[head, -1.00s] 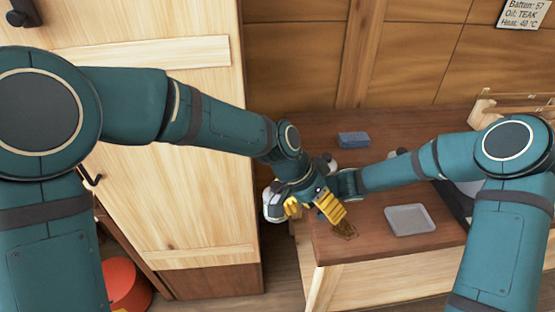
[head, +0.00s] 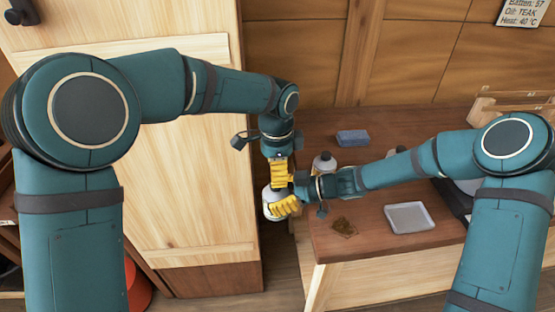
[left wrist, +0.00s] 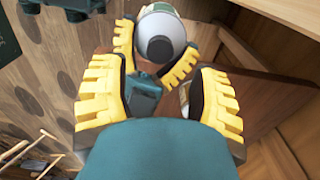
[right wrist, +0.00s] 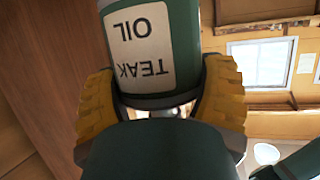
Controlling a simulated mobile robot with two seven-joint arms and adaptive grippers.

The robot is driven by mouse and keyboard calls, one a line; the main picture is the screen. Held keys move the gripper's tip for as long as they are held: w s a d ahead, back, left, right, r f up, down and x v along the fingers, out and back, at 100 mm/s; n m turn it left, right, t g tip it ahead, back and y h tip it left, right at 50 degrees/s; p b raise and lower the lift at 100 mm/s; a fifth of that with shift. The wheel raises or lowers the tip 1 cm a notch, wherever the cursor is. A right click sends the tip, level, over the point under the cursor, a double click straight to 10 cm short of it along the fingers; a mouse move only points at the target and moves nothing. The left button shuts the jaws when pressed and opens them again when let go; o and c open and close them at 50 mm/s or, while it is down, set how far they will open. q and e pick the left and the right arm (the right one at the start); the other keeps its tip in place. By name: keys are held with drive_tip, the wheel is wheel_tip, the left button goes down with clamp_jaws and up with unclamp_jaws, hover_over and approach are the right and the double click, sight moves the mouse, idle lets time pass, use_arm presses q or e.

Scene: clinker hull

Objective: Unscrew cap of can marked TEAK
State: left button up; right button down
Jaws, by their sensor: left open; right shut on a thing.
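The can marked TEAK OIL (right wrist: 145,45) has a green body and a cream label, upside down in the right wrist view. My right gripper (head: 285,207) is shut around its body and holds it up beside the bench's left end. In the left wrist view the can (left wrist: 168,18) shows its pale top, with a round grey cap (left wrist: 158,48) facing my camera. My left gripper (head: 280,174) points down just above the can in the head view. It is open, its fingers apart (left wrist: 160,70) with the cap beyond their tips; I cannot tell whether they touch it.
On the brown bench (head: 385,250) are a grey tray (head: 410,217), a brown rag (head: 344,228), a blue-grey block (head: 352,138) and another pale-topped container (head: 323,163). A pale wooden door (head: 180,210) stands left.

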sight(276, 199)
use_arm(q)
drive_tip(key=shift+f, duration=2.3)
clamp_jaws()
drive_tip(key=n, duration=0.3)
drive_tip(key=shift+c, duration=0.8)
unclamp_jaws()
